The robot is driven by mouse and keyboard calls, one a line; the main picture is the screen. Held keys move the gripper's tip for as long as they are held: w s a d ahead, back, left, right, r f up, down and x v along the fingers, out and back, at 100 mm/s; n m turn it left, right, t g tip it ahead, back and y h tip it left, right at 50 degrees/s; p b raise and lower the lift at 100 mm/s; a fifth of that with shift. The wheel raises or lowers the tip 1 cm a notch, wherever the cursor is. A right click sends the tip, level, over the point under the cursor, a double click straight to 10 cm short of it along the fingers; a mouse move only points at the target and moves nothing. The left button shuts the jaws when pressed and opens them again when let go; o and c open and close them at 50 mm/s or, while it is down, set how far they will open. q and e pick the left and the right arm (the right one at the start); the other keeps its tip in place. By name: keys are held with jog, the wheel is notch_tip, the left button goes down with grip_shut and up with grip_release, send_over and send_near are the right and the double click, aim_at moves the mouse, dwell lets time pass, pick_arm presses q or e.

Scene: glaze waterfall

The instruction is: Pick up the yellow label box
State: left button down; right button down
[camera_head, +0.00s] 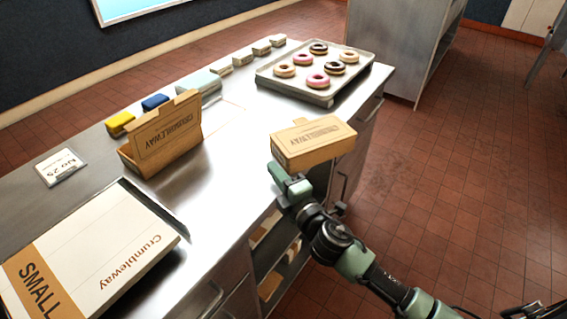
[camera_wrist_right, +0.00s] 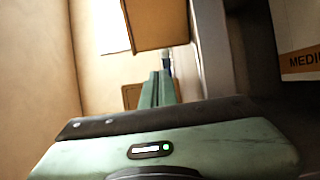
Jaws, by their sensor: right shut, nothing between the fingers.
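A small yellow box (camera_head: 120,123) sits on the metal counter at the back left, just behind the open brown carton. It is the only yellow box in view; any label on it is too small to read. My right gripper (camera_head: 277,174) is shut and empty. It is near the counter's front edge, just in front of the closed brown carton (camera_head: 312,145), well right of the yellow box. In the right wrist view its green fingers (camera_wrist_right: 156,90) are together. I cannot tell whether they touch the carton. My left gripper is not in view.
An open brown carton (camera_head: 163,135) stands in front of the yellow box, with a blue box (camera_head: 155,102) beside it. A donut tray (camera_head: 318,98) is at the far end. A number card (camera_head: 61,168) and large flat box (camera_head: 90,255) lie left. The counter (camera_head: 225,150) is bare mid-way.

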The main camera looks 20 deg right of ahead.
aim_at(292, 164)
jog(key=shift+w+d, duration=0.25)
jog(key=shift+d, duration=0.4)
jog(key=shift+w+d, duration=0.25)
jog(key=shift+d, duration=0.4)
jog(key=shift+w+d, duration=0.3)
jog(key=shift+d, duration=0.25)
jog(key=shift+w+d, duration=0.3)
jog(key=shift+d, duration=0.25)
